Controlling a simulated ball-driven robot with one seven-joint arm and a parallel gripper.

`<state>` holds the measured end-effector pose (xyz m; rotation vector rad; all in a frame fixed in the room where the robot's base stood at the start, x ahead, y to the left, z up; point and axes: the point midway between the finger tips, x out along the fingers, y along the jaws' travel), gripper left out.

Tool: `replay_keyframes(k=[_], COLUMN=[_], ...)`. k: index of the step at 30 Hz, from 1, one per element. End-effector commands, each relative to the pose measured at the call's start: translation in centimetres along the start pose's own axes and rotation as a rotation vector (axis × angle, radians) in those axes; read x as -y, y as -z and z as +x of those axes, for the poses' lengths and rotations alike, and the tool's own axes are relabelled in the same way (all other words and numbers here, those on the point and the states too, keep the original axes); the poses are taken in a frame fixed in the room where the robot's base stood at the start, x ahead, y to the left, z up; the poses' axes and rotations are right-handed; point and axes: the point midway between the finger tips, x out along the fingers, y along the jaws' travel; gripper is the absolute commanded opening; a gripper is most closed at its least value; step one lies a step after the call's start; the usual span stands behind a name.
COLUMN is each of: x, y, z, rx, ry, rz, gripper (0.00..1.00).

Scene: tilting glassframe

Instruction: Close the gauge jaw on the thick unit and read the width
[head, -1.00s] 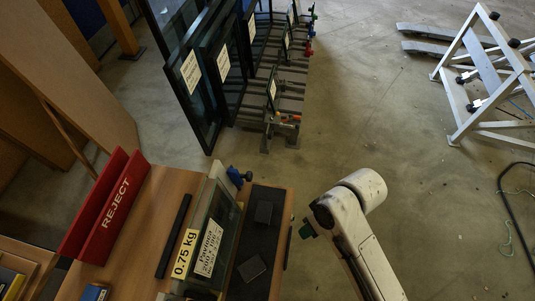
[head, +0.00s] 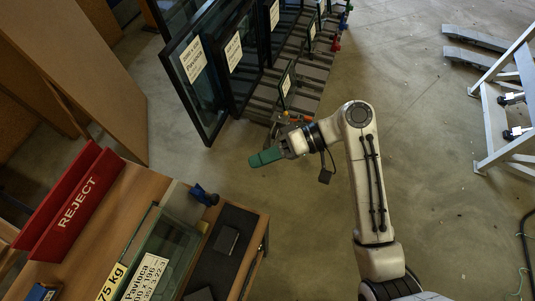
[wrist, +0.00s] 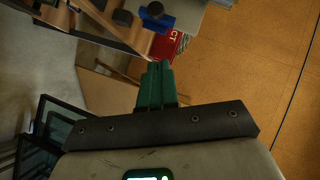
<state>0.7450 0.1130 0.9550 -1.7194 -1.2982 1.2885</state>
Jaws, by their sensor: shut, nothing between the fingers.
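A clear glass unit (head: 165,243) with a greenish edge lies on the wooden table at the lower left in the head view, partly cut off by the frame. It bears a white label (head: 146,277) and a yellow weight tag (head: 112,282). A blue knobbed part (head: 204,195), possibly the gauge, is at its far end. A blue part also shows at the top of the wrist view (wrist: 157,16). I cannot make out a gauge reading. My gripper (head: 266,157) has green fingers, shut and empty, above the floor beyond the table's corner. They also show in the wrist view (wrist: 154,85).
A red REJECT holder (head: 72,205) stands on the table's left side. A dark strip (head: 215,257) with small dark blocks lies along its right edge. Framed panes (head: 190,85) stand in a floor rack behind. A white trestle (head: 505,105) is at right.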

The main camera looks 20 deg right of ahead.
Motion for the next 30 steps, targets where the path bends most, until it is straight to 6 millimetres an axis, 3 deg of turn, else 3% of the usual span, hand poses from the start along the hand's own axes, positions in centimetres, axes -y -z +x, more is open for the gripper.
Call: replay_keyframes(k=[10,18,30], x=[0.2,0.1,0.0], y=[-0.1,-2.5,-2.9], z=[6.9,8.9,9.3], rx=[0.004,0.001,0.0], ry=[0.0,-0.001,-0.002], rz=[0.0,0.002,-0.001], gripper=[0.0,0.0,0.0])
